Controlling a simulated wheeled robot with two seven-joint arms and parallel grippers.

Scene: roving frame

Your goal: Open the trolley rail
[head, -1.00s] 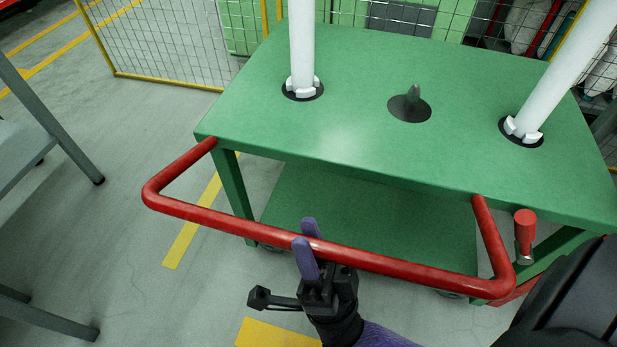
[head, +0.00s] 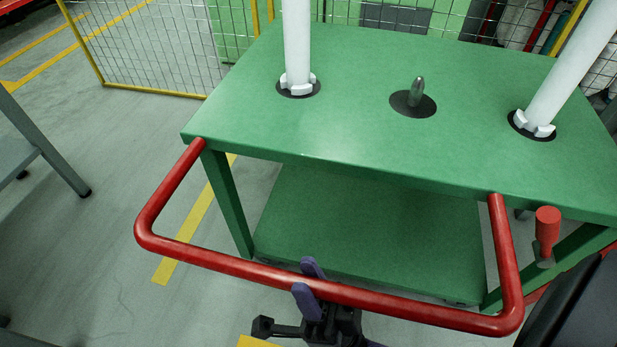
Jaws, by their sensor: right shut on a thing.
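The trolley rail (head: 218,262) is a red U-shaped bar standing out from the near edge of the green trolley (head: 345,135). Its two ends meet the trolley at the tabletop's near edge. My right gripper (head: 309,279) is shut on the rail's front bar, near its middle, with one purple finger on each side of the bar. Below the gripper, the wrist is cut off by the bottom of the view. My left gripper is not in view.
Two white posts (head: 297,45) and (head: 572,70) stand on the trolley top, with a grey pin (head: 417,92) between them. A red-handled knob (head: 547,228) sits right of the rail. A mesh fence (head: 150,45) stands behind.

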